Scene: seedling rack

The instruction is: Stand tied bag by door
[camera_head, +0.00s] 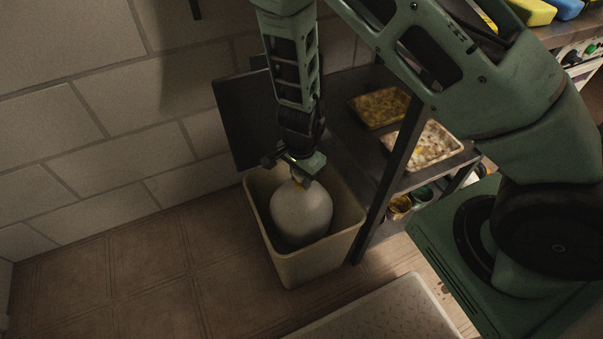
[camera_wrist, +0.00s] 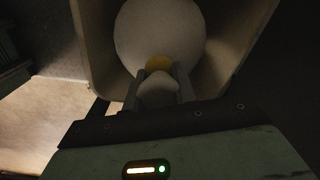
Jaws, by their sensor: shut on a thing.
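A pale, rounded tied bag (camera_head: 300,214) sits inside a beige open bin (camera_head: 310,271) against the wall. My gripper (camera_head: 299,182) points down over the bin and is shut on the bag's tied neck, at a yellow tie. In the wrist view the gripper (camera_wrist: 158,88) has a finger on either side of the neck, below the yellow tie (camera_wrist: 159,63). The bag (camera_wrist: 160,28) shows there inside the bin walls (camera_wrist: 236,60). Whether the bag touches the bin floor is hidden. No door is clearly in view.
A dark metal rack (camera_head: 345,135) stands right beside the bin, with two filled trays (camera_head: 381,107) and (camera_head: 430,146) on it and pots (camera_head: 399,205) lower down. A pale patterned mat or lid (camera_head: 382,312) lies in front. Tiled floor (camera_head: 150,280) at left is clear.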

